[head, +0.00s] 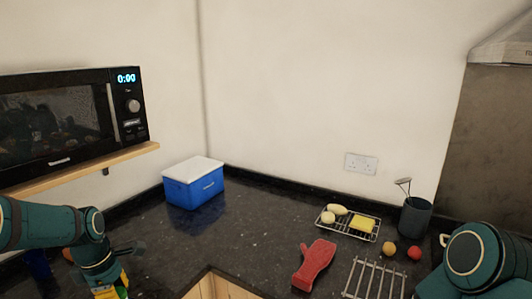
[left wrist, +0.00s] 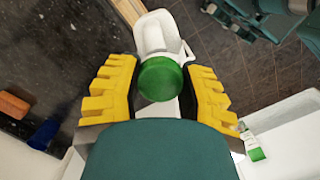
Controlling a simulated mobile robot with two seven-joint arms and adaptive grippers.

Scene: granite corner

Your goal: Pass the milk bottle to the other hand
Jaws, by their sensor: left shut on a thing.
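The milk bottle is white with a green cap and a handle. In the left wrist view the bottle (left wrist: 158,30) lies between the yellow fingers of my left gripper (left wrist: 160,92), cap towards the camera. My left gripper is shut on it around the cap end. In the head view my left gripper (head: 112,288) is at the bottom edge on the left, and only a small green and yellow part shows there. My right arm comes in at the bottom right of the head view, but its gripper is out of the picture.
A blue box with a white lid (head: 194,186) stands in the corner. A microwave (head: 60,125) sits on a wooden shelf at left. To the right are a rack with food (head: 347,225), a red mitt (head: 314,262), a metal rack (head: 374,281) and a utensil pot (head: 415,217). The middle counter is clear.

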